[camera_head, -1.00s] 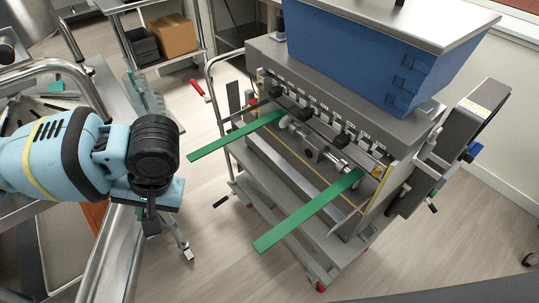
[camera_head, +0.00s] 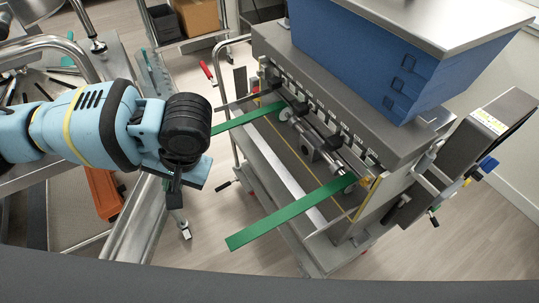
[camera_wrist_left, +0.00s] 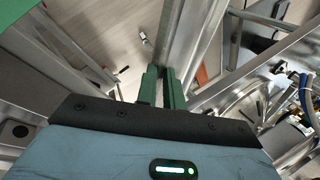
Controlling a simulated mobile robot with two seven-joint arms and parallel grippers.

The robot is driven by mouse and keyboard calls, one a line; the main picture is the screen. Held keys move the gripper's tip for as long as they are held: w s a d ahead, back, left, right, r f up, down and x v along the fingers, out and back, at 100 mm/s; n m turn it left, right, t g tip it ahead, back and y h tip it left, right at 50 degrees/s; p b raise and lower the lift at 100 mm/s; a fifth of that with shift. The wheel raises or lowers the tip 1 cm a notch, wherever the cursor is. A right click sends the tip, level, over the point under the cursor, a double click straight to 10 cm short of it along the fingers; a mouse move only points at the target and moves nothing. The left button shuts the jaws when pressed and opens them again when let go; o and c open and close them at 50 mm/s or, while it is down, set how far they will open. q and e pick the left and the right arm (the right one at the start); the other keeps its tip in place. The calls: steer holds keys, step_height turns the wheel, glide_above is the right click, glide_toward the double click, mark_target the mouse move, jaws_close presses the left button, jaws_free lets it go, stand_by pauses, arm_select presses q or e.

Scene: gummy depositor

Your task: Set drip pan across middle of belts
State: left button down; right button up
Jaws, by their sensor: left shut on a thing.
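Two green belts stick out from the depositor, the far one (camera_head: 245,118) and the near one (camera_head: 290,213). Nothing is seen lying across them. My left gripper (camera_head: 175,198) is left of the belts, fingers pointing down. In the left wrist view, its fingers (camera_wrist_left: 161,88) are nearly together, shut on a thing. A long grey steel piece (camera_wrist_left: 180,40) runs up from the fingertips there, possibly the drip pan; it may also show in the head view (camera_head: 143,228). I cannot clearly tell it from the steel frame. My right gripper is out of view.
The depositor (camera_head: 310,110) with its blue hopper (camera_head: 385,55) stands at right on a wheeled frame. A steel table with a tubular rail (camera_head: 35,43) is at left, an orange box (camera_head: 104,192) below it. Open floor (camera_head: 235,185) lies between the gripper and the machine.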

arm_select(q)
steer(key=s+m+t+h, duration=0.1)
steer(key=s+m+h, duration=0.1)
steer(key=m, duration=0.7)
steer(key=s+d+f+m+t+h, duration=0.1)
steer(key=m+h, duration=0.4)
steer(key=m, duration=0.5)
steer(key=s+d+f+m+t+h, duration=0.1)
steer(key=s+m+h, duration=0.2)
steer(key=m, duration=0.6)
steer(key=shift+d+f+t+h, duration=0.15)
steer(key=shift+d+t+h, duration=0.1)
steer(key=shift+t+h, duration=0.25)
